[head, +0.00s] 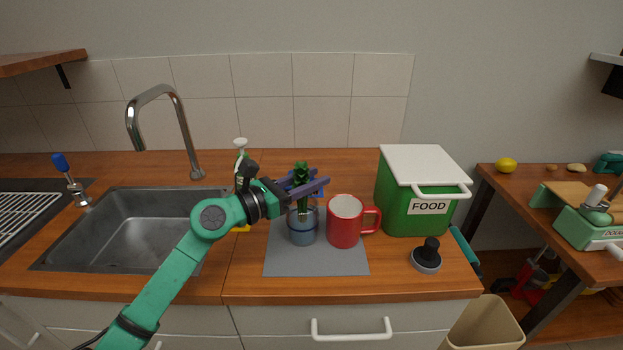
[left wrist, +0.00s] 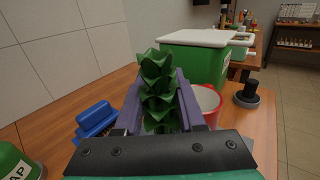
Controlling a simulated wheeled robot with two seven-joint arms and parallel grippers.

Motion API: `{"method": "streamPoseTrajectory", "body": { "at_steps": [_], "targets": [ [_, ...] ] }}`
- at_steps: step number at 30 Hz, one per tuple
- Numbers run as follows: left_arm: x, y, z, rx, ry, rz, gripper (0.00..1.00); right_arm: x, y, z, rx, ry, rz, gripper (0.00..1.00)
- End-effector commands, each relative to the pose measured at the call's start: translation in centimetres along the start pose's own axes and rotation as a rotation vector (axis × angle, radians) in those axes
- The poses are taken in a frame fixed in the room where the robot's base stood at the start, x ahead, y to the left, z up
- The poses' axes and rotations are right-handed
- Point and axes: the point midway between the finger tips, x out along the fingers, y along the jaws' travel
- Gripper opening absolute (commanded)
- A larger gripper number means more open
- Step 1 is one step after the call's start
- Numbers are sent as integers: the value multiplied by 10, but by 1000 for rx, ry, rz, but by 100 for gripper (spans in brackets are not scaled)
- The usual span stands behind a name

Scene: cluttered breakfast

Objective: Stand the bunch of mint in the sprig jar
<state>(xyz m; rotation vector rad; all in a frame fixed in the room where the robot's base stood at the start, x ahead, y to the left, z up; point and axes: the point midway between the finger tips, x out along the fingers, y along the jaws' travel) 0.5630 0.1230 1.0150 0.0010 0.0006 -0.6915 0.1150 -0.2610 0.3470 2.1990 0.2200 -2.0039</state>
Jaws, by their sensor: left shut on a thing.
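The bunch of mint (head: 302,172) is dark green and leafy, and stands upright. My left gripper (head: 308,187) is shut on it, and in the left wrist view the mint (left wrist: 158,88) shows between the two purple fingers (left wrist: 160,100). The sprig jar (head: 303,232) is a blue-grey cup on a grey mat (head: 287,265). The mint's lower stems reach down at the jar's mouth; I cannot tell how deep they sit. My right gripper is in neither view.
A red mug (head: 345,222) stands close at the jar's right. A green food bin (head: 400,205) with a white lid stands behind it, and a black-knobbed thing (head: 427,257) lies near the front. A blue object (left wrist: 96,118) lies nearby. The sink (head: 145,225) is at the left.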

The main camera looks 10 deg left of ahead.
Motion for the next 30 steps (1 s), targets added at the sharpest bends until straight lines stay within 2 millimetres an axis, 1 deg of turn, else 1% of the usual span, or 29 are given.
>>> {"method": "streamPoseTrajectory", "body": {
  "at_steps": [12, 13, 14, 15, 16, 26, 29, 30],
  "targets": [
    [0, 0, -12, 0, 0, 0, 0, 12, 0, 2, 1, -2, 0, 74],
    [0, 0, -11, 0, -1, 0, 43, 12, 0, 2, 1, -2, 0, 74],
    [0, 0, -10, 0, -1, 0, 54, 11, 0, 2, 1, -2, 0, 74],
    [0, 0, -10, 0, 0, 0, 69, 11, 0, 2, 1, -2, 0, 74],
    [0, 0, -10, 0, 0, 0, 74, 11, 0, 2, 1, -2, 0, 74],
    [-2, 0, -11, 0, 0, 1, 74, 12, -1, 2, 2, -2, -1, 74],
    [-13, 1, -14, 1, 3, 2, 74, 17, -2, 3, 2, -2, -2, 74],
    [-20, 1, -15, 1, 3, 2, 74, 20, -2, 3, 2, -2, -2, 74]
  ]
}}
